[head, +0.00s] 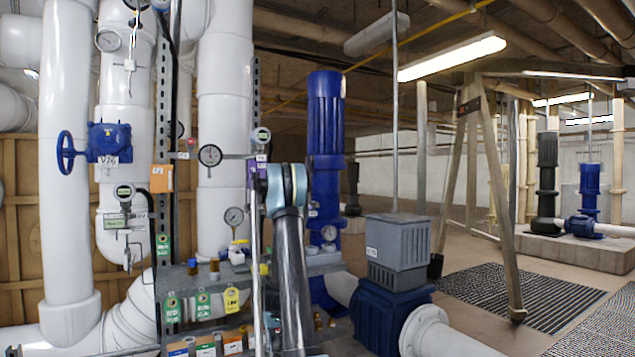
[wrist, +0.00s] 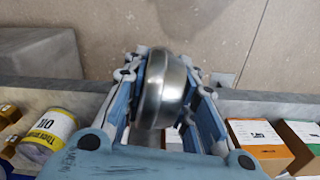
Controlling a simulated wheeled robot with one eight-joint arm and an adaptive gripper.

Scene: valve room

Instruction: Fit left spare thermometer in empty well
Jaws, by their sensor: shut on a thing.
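In the wrist view my gripper (wrist: 167,62) is shut around a round, shiny metal case (wrist: 165,92), which looks like the back of the thermometer. The case sits between the two pale blue fingers, and its face and stem are hidden. In the head view my arm rises in front of the pipework; I cannot make out the fingers or the held thing there. I cannot tell which fitting is the empty well.
In the wrist view a yellow-labelled can (wrist: 48,135), an orange-labelled box (wrist: 258,140) and a green-labelled box (wrist: 303,140) stand below the gripper. In the head view a blue pump motor (head: 326,115) stands right of my arm. Hanging tags (head: 203,303) line the ledge front.

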